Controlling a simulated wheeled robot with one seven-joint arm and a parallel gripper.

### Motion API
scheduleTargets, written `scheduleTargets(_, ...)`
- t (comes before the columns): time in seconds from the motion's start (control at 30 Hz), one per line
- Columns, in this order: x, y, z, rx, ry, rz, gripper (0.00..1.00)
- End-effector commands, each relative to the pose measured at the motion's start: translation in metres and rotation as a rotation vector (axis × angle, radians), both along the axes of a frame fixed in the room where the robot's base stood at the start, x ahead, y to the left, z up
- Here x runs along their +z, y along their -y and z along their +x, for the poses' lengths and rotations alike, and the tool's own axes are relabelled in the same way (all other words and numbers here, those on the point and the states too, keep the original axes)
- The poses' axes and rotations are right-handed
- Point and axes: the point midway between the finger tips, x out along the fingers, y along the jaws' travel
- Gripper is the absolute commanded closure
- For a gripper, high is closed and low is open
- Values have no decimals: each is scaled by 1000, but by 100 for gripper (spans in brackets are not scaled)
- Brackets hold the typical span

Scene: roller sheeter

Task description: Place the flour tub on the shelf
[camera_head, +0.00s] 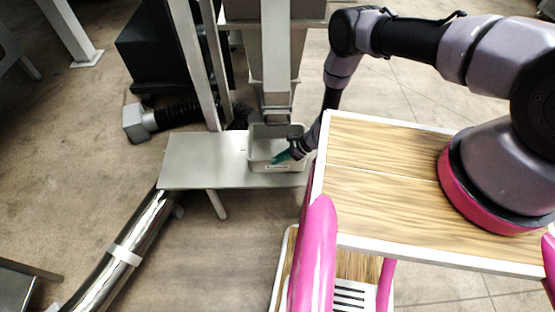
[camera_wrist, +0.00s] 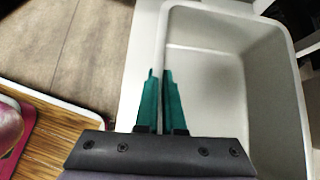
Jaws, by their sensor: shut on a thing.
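The flour tub (camera_head: 262,161) is a pale, open rectangular bin with a small label on its front. It is on the grey metal shelf (camera_head: 200,165), below the chute of the machine. In the wrist view the tub (camera_wrist: 225,65) looks empty inside. My gripper (camera_head: 284,157) has green fingers and is at the tub's near side. In the wrist view the fingers (camera_wrist: 160,100) are close together on either side of the tub's rim, shut on its wall. The shelf's far part under the machine is hidden.
The machine's metal chute (camera_head: 277,70) hangs just above the tub. A grey upright post (camera_head: 193,65) stands behind the shelf. A shiny metal pipe (camera_head: 120,250) lies lower left. My wood-topped base (camera_head: 380,180) is close to the shelf's right end. The shelf's left part is bare.

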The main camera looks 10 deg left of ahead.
Motion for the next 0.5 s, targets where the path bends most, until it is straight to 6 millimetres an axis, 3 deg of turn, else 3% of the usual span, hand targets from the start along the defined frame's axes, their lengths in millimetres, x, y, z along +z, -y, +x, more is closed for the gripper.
scheduleTargets(0.33,-2,-1,1,0,1,2,100)
scheduleTargets(0.43,-3,0,1,1,0,1,65)
scheduleTargets(0.5,-3,0,1,1,0,1,65)
